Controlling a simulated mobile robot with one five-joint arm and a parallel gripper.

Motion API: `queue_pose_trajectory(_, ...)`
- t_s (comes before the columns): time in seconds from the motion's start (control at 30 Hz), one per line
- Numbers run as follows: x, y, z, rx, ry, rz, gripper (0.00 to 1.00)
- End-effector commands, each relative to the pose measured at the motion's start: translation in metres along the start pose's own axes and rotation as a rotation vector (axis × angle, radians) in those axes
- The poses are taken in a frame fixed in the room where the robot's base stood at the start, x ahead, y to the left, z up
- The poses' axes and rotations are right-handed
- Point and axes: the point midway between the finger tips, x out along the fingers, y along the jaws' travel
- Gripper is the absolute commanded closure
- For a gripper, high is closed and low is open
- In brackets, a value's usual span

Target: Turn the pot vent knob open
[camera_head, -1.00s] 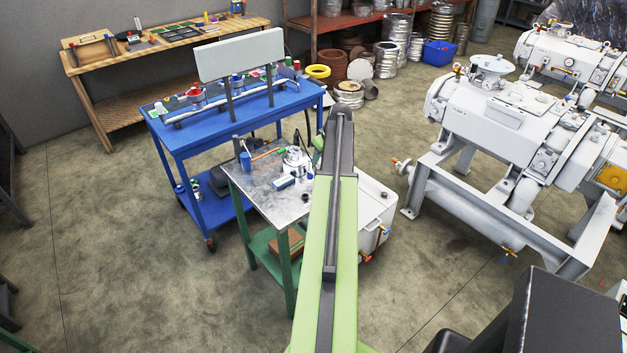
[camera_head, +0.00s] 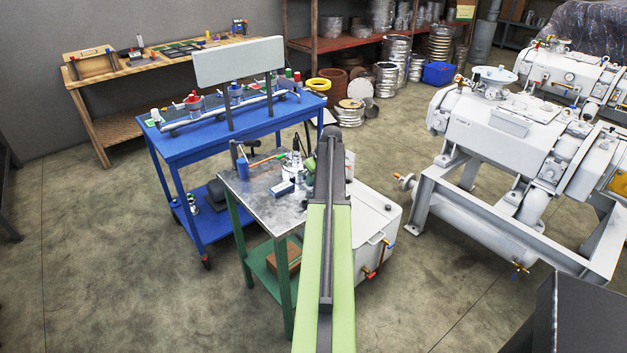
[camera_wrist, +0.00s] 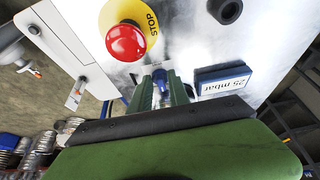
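In the wrist view my gripper (camera_wrist: 160,82) shows two green fingers standing apart, with a small blue part (camera_wrist: 159,76) in the gap between them. I cannot tell whether the fingers touch it or whether it is the vent knob. In the head view a small silver pot (camera_head: 293,166) stands on the metal-topped table (camera_head: 262,204), just left of my arm. A knob on it is too small to make out there. My gripper's fingers are hidden behind my arm in the head view.
A red stop button (camera_wrist: 126,43) on a yellow ring and a blue 25 mbar block (camera_wrist: 222,79) sit close to my fingers. A blue cart (camera_head: 205,145) stands behind the table. A white tank (camera_head: 373,225) and a large pump (camera_head: 500,125) are to the right.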

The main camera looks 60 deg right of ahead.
Motion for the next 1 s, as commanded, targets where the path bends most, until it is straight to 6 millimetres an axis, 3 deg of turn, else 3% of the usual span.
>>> queue_pose_trajectory(0.1,0.000,0.000,0.000,0.000,0.000,0.000,1.00)
queue_pose_trajectory(0.57,0.001,0.000,0.000,0.024,0.001,0.012,1.00)
queue_pose_trajectory(1.0,0.001,-0.006,-0.001,0.299,0.001,0.126,1.00)
